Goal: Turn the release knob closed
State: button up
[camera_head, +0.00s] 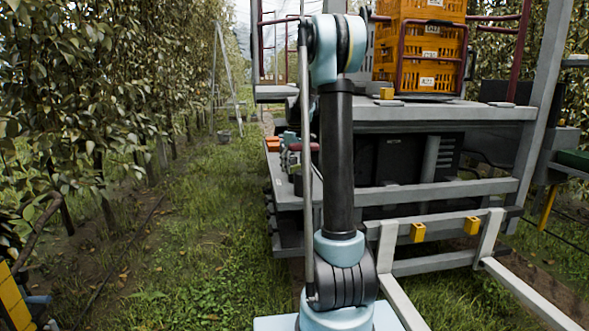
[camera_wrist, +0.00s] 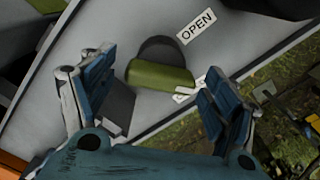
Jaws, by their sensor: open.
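In the wrist view, a green knob (camera_wrist: 160,77) with a dark round base (camera_wrist: 158,48) sits on a grey panel (camera_wrist: 115,25). A white label reading OPEN (camera_wrist: 196,26) is on the panel to the upper right of the knob. My gripper (camera_wrist: 157,70) is open, with one blue-padded finger on each side of the knob. I see no clear contact with it. In the head view, my gripper and the knob cannot be made out.
In the head view, a grey platform machine (camera_head: 455,113) carries stacked orange crates (camera_head: 428,55). Pale rails with yellow blocks (camera_head: 418,232) stand to the right of my arm. Pear trees (camera_head: 80,85) line the left, beside an open grass lane (camera_head: 205,200) with a ladder (camera_head: 229,75) farther back.

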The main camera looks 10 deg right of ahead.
jog(key=c, duration=1.1)
jog(key=shift+o, duration=0.2)
jog(key=shift+m, duration=3.5)
